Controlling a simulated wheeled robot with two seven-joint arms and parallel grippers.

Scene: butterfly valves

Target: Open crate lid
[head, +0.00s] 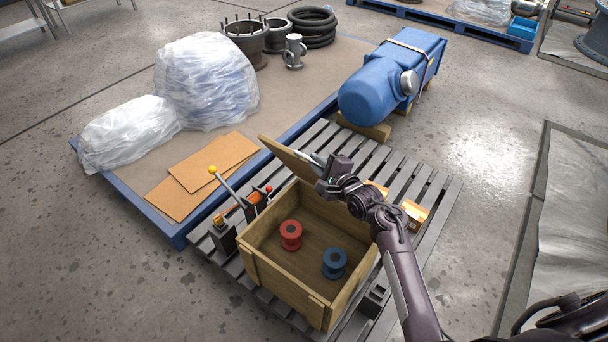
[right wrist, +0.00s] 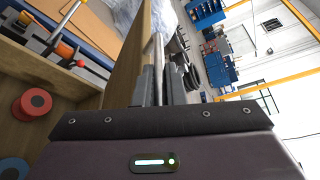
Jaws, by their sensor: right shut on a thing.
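The wooden crate (head: 288,298) stands on a grey slatted pallet with its top uncovered. Its lid (head: 288,160) is raised at the crate's far side and stands steeply tilted. In the right wrist view the lid (right wrist: 130,62) is a wooden board seen nearly edge-on. My right gripper (head: 314,160) is at the lid's outer face, shut on a pale metal bar beside the board, apparently the lid's handle; the fingers (right wrist: 160,84) partly hide it. A red spool (head: 291,235) and a blue spool (head: 335,263) sit inside the crate. My left gripper is not in view.
A lever with a yellow knob (head: 213,170) stands left of the crate. A large blue machine (head: 390,80) lies behind the lid. A blue-edged platform (head: 160,222) holds cardboard and wrapped bundles.

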